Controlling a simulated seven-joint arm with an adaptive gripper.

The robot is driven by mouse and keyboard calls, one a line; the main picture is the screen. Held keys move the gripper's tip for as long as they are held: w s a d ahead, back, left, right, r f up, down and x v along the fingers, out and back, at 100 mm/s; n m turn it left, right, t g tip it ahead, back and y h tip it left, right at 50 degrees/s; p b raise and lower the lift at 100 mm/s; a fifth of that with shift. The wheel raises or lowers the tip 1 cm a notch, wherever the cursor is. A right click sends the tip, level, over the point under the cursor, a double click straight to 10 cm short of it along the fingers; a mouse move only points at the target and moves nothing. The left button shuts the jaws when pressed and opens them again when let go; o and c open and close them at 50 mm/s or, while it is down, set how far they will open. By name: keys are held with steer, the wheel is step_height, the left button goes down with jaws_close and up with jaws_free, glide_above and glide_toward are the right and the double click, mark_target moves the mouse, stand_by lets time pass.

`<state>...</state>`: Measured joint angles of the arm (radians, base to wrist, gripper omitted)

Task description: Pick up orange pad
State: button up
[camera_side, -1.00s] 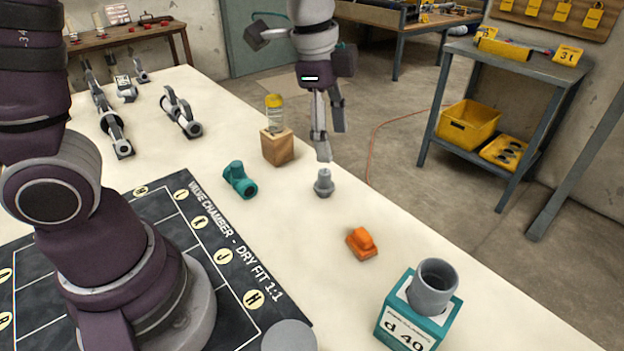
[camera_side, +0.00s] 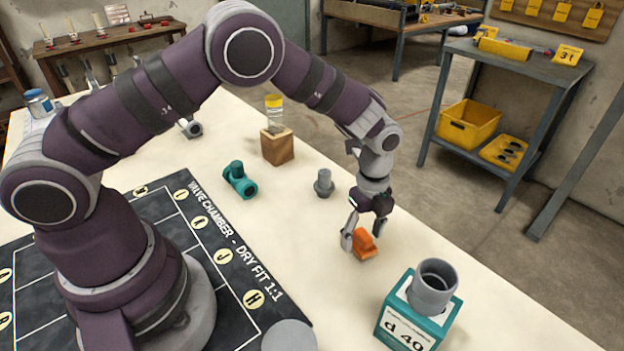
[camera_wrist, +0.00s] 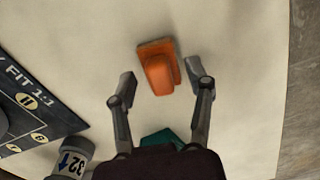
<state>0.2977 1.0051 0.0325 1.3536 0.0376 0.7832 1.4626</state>
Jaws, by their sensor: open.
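The orange pad (camera_side: 363,245) is a small block with a raised part on a wider base, lying on the pale table. It also shows in the wrist view (camera_wrist: 157,68), near the top centre. My gripper (camera_side: 363,238) is pointed down at the pad, with one finger on each side of it in the side view. In the wrist view the open fingers (camera_wrist: 161,86) stand left and right of the pad's lower part, with pale table visible between each finger and the pad. Nothing is held.
A teal box marked d 40 (camera_side: 408,330) holding a grey pipe piece (camera_side: 432,286) stands close by at the front right. A grey fitting (camera_side: 324,184), a teal valve (camera_side: 240,180) and a wooden block (camera_side: 277,147) stand behind. The black mat (camera_side: 222,235) lies left.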

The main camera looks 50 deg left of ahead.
jaws_close()
stand_by(0.3)
